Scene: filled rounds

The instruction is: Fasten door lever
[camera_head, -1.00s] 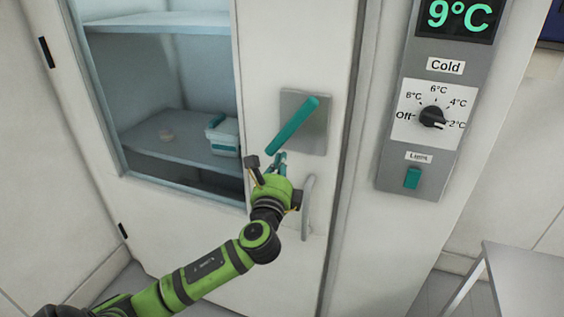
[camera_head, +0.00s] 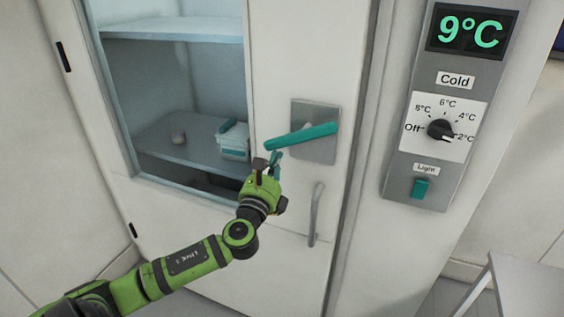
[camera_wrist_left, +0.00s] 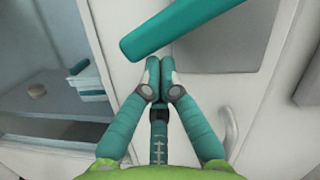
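The teal door lever (camera_head: 302,136) sits on a grey plate (camera_head: 325,153) on the white cabinet door. It lies close to level, its left end a little lower than its right. My left gripper (camera_head: 273,161) is just below the lever's left end. In the left wrist view, its teal fingers (camera_wrist_left: 159,78) are pressed together with nothing between them, and the lever (camera_wrist_left: 180,28) crosses just beyond the tips. I cannot tell whether they touch it. My right gripper is in neither view.
A grey pull handle (camera_head: 315,214) is below the lever. Behind the door's window, a shelf (camera_head: 180,146) holds a teal-lidded box (camera_head: 234,142) and a small round item (camera_head: 178,137). A control panel (camera_head: 438,115) reads 9°C. A pale table (camera_head: 530,285) stands at lower right.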

